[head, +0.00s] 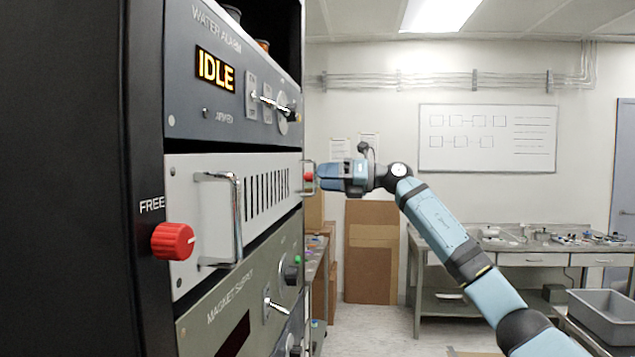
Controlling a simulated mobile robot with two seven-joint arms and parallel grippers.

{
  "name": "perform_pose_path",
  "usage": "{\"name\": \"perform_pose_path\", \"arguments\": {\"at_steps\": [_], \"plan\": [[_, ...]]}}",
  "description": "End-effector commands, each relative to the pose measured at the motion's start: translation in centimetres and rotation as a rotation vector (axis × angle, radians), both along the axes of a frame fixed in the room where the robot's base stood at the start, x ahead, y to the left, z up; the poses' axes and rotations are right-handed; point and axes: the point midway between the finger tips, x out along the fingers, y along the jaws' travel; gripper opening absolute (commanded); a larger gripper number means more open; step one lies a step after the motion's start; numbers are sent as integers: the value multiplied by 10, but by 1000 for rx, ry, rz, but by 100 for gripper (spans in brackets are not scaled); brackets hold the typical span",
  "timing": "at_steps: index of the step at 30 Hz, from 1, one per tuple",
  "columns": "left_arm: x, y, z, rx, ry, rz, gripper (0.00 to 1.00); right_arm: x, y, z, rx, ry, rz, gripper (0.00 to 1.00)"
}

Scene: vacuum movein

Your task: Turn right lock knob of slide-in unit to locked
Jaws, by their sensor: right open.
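The slide-in unit (188,262) is a light grey panel with vent slots and a handle at each end, seated in the dark rack and seen at a steep angle. A small red knob, the right lock knob (309,176), shows at its far right edge. My right gripper (317,177) is open, with its fingertips at this knob. I cannot tell whether they touch it, and the knob's pointer cannot be read. The larger red left knob (172,241) sits at the near edge, below the word FREE. My left gripper is not in view.
The Water Alarm unit (180,95) reading IDLE is above, and the Magnet Supply unit (200,335) is below. The near chrome handle (238,220) sticks out from the panel. A workbench (540,250) and a grey bin (600,318) stand at the right.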

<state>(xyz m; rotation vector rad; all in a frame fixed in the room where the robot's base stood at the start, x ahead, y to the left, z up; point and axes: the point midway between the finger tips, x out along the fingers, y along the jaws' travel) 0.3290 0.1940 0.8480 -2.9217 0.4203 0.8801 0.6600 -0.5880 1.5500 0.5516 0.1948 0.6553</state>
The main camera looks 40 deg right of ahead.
Motion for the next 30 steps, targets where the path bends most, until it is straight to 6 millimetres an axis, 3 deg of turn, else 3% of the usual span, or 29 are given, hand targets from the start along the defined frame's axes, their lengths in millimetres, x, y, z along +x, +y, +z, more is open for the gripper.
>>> {"name": "perform_pose_path", "arguments": {"at_steps": [9, 15, 30], "plan": [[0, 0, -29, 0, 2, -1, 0, -57, -47, -5, -2, 3, -4, 53], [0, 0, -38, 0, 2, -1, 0, -79, -64, -3, -1, 1, -2, 53], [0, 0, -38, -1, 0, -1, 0, -86, -69, -1, -1, 1, 1, 53]]}}
